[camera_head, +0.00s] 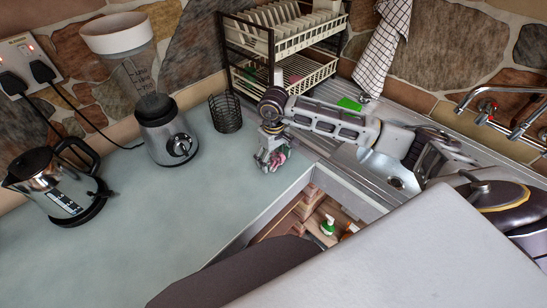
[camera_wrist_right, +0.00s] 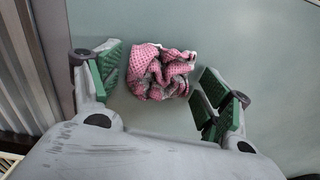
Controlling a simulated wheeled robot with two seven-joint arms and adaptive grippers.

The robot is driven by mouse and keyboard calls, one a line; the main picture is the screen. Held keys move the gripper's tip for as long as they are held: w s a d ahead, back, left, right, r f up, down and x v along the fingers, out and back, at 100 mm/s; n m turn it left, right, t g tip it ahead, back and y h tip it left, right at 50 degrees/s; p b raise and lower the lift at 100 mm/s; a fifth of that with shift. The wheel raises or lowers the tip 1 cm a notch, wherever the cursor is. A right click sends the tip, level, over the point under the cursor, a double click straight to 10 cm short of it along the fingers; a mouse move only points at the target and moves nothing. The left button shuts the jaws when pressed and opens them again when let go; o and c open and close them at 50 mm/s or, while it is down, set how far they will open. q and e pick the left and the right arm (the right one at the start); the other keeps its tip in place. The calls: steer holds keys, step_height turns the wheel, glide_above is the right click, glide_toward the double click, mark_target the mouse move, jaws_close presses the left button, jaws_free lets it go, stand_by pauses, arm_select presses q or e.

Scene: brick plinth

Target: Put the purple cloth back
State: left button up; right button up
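The purple cloth (camera_wrist_right: 160,72) looks pinkish with dark dots and lies crumpled on the pale counter. In the right wrist view it sits between the two green-padded fingers of my right gripper (camera_wrist_right: 160,88), with narrow gaps at its sides. In the head view my right gripper (camera_head: 268,160) points down at the counter near its front edge, and a bit of the cloth (camera_head: 280,156) shows beside the fingers. My right gripper is open around the cloth. My left gripper is not in view.
A black wire holder (camera_head: 226,113), a blender (camera_head: 165,130) and a kettle (camera_head: 58,185) stand on the counter. A dish rack (camera_head: 283,45) is behind my right arm. The sink (camera_head: 372,165) is at right. An open space below the counter holds a green bottle (camera_head: 328,225).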

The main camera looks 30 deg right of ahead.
mark_target(273, 157)
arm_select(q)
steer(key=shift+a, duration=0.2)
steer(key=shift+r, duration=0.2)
arm_select(e)
steer(key=shift+r, duration=0.15)
steer(key=shift+r, duration=0.55)
step_height(273, 157, up, 9)
steer(key=shift+f+b, duration=0.1)
steer(key=shift+b, duration=0.6)
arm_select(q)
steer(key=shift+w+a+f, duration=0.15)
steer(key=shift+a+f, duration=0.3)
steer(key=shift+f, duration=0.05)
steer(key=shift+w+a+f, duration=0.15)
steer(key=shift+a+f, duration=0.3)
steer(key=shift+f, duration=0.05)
arm_select(e)
step_height(273, 157, up, 2)
steer(key=shift+r, duration=0.1)
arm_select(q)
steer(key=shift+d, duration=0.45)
